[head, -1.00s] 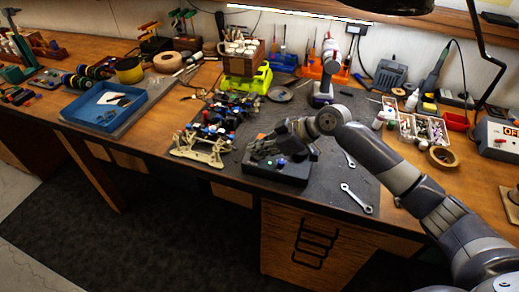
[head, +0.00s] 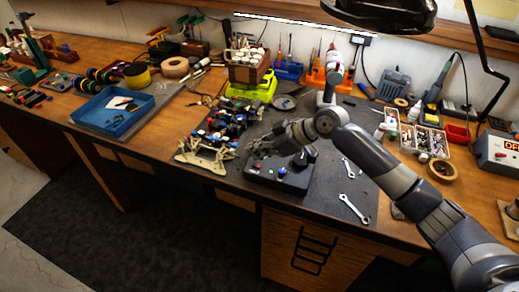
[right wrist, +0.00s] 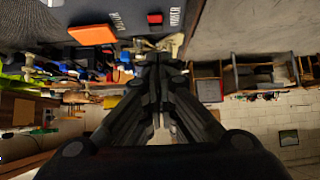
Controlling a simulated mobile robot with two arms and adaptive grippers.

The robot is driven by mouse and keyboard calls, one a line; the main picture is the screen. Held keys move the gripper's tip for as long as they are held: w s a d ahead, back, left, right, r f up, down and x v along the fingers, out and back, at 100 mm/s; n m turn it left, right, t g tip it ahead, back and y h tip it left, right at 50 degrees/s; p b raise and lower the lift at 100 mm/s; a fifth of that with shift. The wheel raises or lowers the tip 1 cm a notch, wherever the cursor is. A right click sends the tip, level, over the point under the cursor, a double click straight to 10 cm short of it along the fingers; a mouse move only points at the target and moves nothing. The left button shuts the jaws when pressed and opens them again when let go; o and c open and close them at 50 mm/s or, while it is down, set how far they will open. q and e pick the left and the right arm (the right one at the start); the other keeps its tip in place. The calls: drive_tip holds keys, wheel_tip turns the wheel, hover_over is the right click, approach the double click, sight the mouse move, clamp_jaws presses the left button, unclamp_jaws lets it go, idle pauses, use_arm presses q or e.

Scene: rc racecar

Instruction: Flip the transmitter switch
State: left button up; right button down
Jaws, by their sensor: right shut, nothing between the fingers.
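The transmitter is a black box (head: 272,182) at the front edge of the dark mat, with a red button and a blue knob (head: 282,170) on top. In the right wrist view its grey panel (right wrist: 190,12) fills the top edge, with an orange switch (right wrist: 92,35) and a red button (right wrist: 155,18) beside white lettering. My right gripper (head: 256,148) is over the back left of the box, its fingers shut and empty. In the wrist view its fingertips (right wrist: 160,60) lie below and right of the orange switch; contact cannot be told. My left gripper is out of view.
A racecar chassis (head: 208,153) stands just left of the transmitter. Two wrenches (head: 354,207) lie to its right. A blue tray (head: 112,128) is at left. A parts box (head: 424,142) and a tape ring (head: 443,169) are at right.

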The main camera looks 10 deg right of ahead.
drive_tip(key=shift+s+d+r+p, duration=0.1)
drive_tip(key=shift+d+r+p, duration=0.05)
drive_tip(key=shift+r, duration=0.35)
drive_tip(key=shift+s+d+r+p, duration=0.1)
drive_tip(key=shift+r+p, duration=0.05)
drive_tip(key=shift+r, duration=0.3)
drive_tip(key=shift+s+d+r+b, duration=0.1)
drive_tip(key=shift+s+d+b, duration=0.15)
drive_tip(key=shift+d+b, duration=0.3)
drive_tip(key=shift+s+d+b, duration=0.25)
drive_tip(key=shift+d+b, duration=0.15)
drive_tip(key=shift+d, duration=0.15)
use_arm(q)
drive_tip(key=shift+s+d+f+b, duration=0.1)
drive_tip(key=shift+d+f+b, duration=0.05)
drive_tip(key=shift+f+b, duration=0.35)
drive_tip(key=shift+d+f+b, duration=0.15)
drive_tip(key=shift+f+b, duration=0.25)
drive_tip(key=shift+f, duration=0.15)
use_arm(e)
drive_tip(key=v, duration=0.7)
drive_tip(key=shift+s, duration=0.2)
drive_tip(key=shift+d, duration=0.1)
